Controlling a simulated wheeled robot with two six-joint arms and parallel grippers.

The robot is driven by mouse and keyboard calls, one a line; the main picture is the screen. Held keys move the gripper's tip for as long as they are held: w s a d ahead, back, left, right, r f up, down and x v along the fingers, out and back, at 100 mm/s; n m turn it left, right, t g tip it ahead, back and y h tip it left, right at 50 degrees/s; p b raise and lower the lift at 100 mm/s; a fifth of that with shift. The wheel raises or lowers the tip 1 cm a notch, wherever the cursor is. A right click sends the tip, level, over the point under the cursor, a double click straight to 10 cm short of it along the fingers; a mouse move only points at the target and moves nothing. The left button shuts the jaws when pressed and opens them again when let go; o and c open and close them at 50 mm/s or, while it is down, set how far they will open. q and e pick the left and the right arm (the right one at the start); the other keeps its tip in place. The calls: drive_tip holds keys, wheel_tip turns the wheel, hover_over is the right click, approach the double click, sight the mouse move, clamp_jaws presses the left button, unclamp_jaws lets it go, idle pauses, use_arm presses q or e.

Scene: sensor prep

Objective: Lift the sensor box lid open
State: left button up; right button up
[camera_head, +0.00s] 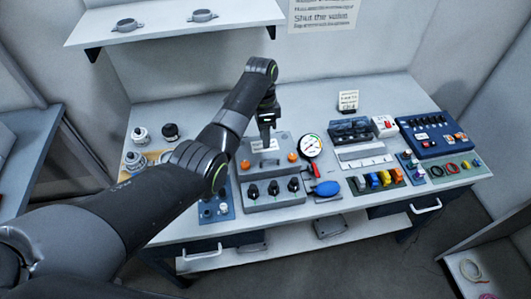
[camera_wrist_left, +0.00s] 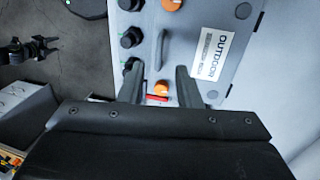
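The sensor box (camera_head: 279,141) is a grey case near the middle of the table, with a label, two orange knobs and a closed-looking lid. In the left wrist view the lid (camera_wrist_left: 199,70) fills the upper middle, with a grey handle (camera_wrist_left: 160,49) and a label reading "OUTDOOR" (camera_wrist_left: 215,65). My left gripper (camera_head: 266,137) points down above the box. In the left wrist view its two fingers (camera_wrist_left: 158,88) are apart, with an orange knob and a red strip visible between them. A dark shape (camera_wrist_left: 30,50) at the left wrist view's left edge looks like my right gripper; its opening is unclear.
Black knobs (camera_head: 273,188) line the box's near side. A round gauge (camera_head: 311,146) and a blue bulb (camera_head: 326,188) stand close on the right. Further right are coloured blocks (camera_head: 384,178) and a blue case (camera_head: 431,134). A shelf (camera_head: 165,28) overhangs the back left.

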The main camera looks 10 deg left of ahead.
use_arm(q)
hover_over(265, 164)
wheel_tip(265, 164, down, 7)
drive_tip(key=shift+s+r, duration=0.1)
clamp_jaws()
idle(0.4)
